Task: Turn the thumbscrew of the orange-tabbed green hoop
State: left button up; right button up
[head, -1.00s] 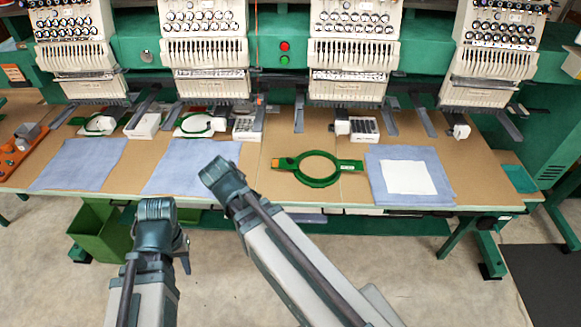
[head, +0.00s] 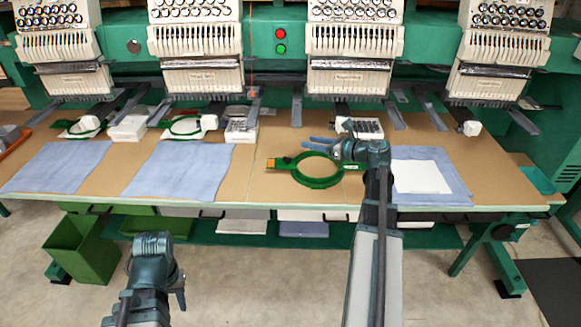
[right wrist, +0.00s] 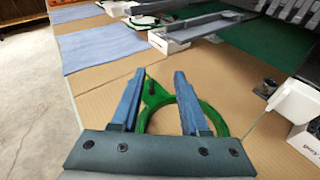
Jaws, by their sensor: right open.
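The green hoop (head: 318,184) lies flat on the tan table, with its orange tab (head: 271,163) at its left end. In the right wrist view the hoop (right wrist: 219,121) shows below and between my fingers. My right gripper (head: 318,145) reaches over the hoop's far right side, fingers pointing left. It is open and empty (right wrist: 153,78). My left gripper (head: 178,290) hangs low in front of the table; its opening is unclear.
Blue cloths (head: 180,170) lie to the left, and a blue cloth (head: 455,195) with a white sheet (head: 420,177) to the right. Two other green hoops (head: 186,126) sit under the machine heads. White boxes (head: 240,131) and grey machine arms (head: 297,108) line the back.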

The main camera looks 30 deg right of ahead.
jog(key=n+g, duration=0.2)
send_near(288, 158)
jog(key=shift+y, duration=0.4)
jog(key=b+x, duration=0.3)
jog(key=x, duration=0.2)
jog(key=b+x, duration=0.2)
jog(key=shift+w+d+f+b, duration=0.2)
jog(key=shift+w+f+b, duration=0.1)
jog(key=shift+w+a+f, duration=0.15)
jog(key=shift+w+a, duration=0.2)
jog(key=shift+w, duration=0.2)
grip_shut()
